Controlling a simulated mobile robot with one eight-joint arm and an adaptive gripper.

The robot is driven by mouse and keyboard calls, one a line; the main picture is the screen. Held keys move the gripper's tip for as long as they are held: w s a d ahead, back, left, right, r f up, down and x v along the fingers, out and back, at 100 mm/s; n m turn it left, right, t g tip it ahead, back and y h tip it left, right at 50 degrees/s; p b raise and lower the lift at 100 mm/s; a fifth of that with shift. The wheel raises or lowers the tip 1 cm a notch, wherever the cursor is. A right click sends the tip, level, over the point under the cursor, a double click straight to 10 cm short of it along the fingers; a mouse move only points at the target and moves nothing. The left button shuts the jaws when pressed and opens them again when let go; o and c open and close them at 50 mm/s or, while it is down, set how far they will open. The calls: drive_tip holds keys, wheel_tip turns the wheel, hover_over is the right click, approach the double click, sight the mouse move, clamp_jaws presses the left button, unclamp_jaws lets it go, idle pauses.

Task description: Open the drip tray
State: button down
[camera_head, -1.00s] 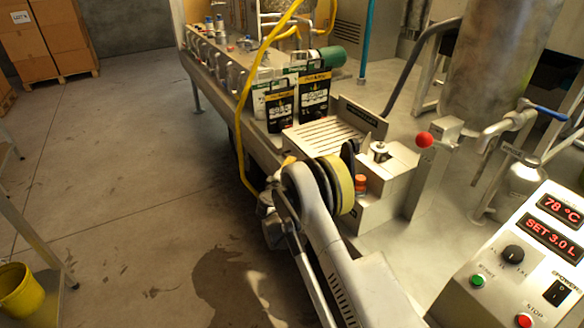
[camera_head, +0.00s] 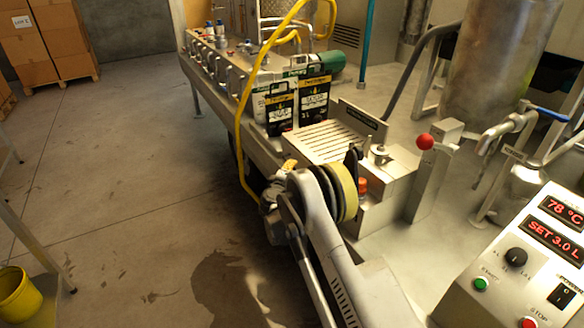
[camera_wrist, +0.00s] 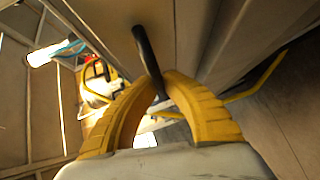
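The drip tray (camera_head: 342,138) is a steel box with a slotted top on the bench edge, in the middle of the head view. My gripper (camera_wrist: 158,80) has yellow fingers curving inward to a dark bar handle (camera_wrist: 147,50) on a metal face in the wrist view. The handle's near end lies between the fingertips, and they appear closed on it. In the head view, only a bit of yellow finger (camera_head: 289,165) shows at the front of the tray; my arm hides the handle and most of the gripper.
Black-labelled bags (camera_head: 314,99) stand just behind the tray. A yellow hose (camera_head: 239,120) hangs over the bench's left edge. A red-knobbed lever (camera_head: 425,142) and a control panel (camera_head: 530,265) are to the right. Floor left of the bench is clear; a yellow bucket (camera_head: 20,292) stands far left.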

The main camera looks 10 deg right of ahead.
drive_tip(key=s+a, duration=0.3)
drive_tip(key=a, duration=0.6)
drive_tip(key=s+a, duration=0.3)
drive_tip(key=a, duration=0.7)
drive_tip(key=shift+s+a, duration=0.15)
drive_tip(key=shift+a, duration=0.1)
drive_tip(key=c, duration=1.5)
unclamp_jaws()
drive_tip(key=v, duration=1.2)
drive_tip(key=shift+r, duration=0.1)
